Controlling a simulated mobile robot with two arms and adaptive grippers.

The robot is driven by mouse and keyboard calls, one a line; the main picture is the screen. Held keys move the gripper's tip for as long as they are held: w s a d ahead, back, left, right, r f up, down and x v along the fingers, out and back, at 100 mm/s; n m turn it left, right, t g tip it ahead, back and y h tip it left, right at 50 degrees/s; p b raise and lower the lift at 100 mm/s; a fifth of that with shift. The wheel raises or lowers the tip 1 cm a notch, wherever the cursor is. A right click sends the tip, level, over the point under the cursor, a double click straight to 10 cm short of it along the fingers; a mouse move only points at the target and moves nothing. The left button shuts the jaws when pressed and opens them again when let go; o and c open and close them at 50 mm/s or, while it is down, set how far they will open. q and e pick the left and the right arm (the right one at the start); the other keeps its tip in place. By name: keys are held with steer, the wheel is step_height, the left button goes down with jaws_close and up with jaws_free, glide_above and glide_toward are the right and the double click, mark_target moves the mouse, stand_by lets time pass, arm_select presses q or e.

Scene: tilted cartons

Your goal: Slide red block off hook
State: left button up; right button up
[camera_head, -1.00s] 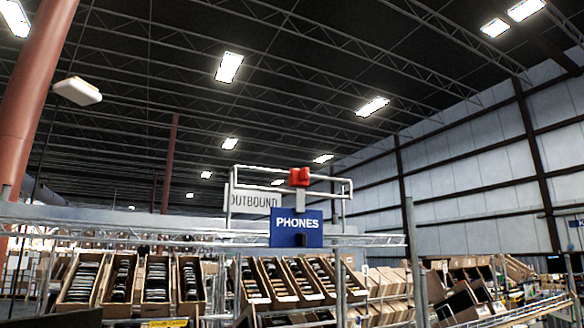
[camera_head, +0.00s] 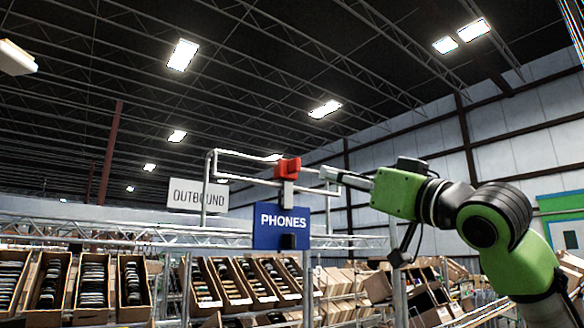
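The red block (camera_head: 288,168) sits on the white rod hook (camera_head: 240,156) above the shelf racks. A grey piece (camera_head: 288,196) shows directly below the block, above the blue PHONES sign (camera_head: 282,228). My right gripper (camera_head: 326,174) comes in from the right, pointing left, with its tips just right of the block at about its height. A small gap shows between tips and block in the picture; the depth between them is unclear. The gripper is seen side-on, so its opening cannot be judged. My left gripper is out of view.
A white OUTBOUND sign (camera_head: 199,195) hangs left of the hook. Tilted cartons (camera_head: 132,288) with dark items fill the racks beneath. The space above the hook looks clear.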

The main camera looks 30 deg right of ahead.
mark_target(299, 165)
steer(key=p+x, duration=0.5)
steer(key=x, duration=0.8)
steer(key=shift+s+r, duration=0.1)
steer(key=shift+r, duration=0.1)
jaws_close()
